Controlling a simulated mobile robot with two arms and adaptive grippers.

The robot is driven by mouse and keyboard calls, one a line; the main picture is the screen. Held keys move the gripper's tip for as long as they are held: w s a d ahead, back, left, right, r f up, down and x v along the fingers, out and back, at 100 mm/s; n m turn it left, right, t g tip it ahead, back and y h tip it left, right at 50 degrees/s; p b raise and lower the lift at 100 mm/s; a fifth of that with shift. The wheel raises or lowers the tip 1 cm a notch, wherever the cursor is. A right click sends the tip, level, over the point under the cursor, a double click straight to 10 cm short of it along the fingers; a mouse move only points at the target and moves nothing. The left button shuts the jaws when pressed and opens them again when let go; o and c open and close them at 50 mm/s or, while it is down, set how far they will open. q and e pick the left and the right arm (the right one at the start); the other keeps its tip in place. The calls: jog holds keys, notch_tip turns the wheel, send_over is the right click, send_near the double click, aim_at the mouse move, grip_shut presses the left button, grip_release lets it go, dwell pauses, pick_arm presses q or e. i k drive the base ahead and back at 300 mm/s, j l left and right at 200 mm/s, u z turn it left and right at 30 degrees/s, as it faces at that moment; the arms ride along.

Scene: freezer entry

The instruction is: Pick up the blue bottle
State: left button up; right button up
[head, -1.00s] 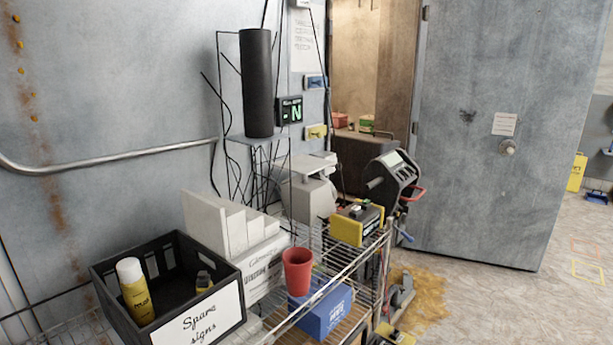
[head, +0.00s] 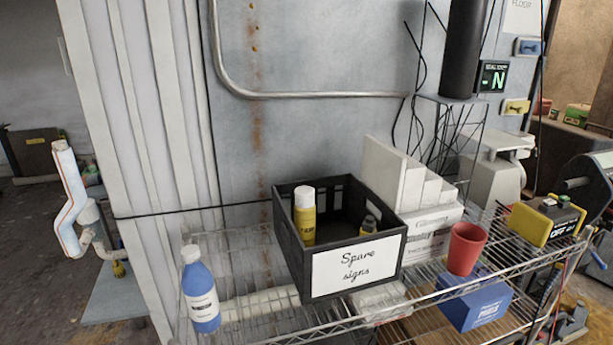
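The blue bottle (head: 201,290) has a white cap and a white label. It stands upright at the left end of the wire shelf (head: 246,262), to the left of a black crate (head: 285,255) labelled "Spare signs". Nothing covers the bottle in the head view. Neither of my grippers shows in this view.
The crate holds a yellow can (head: 304,222) with a white cap and a smaller yellow item. A red cup (head: 466,248), a blue box (head: 475,303) and a yellow-and-black device (head: 546,220) are to the right. Pale strip curtains hang behind.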

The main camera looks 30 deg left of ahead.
aim_at(198, 286)
jog(key=u, duration=1.65)
jog(key=i+j, duration=0.1)
jog(key=i, duration=0.1)
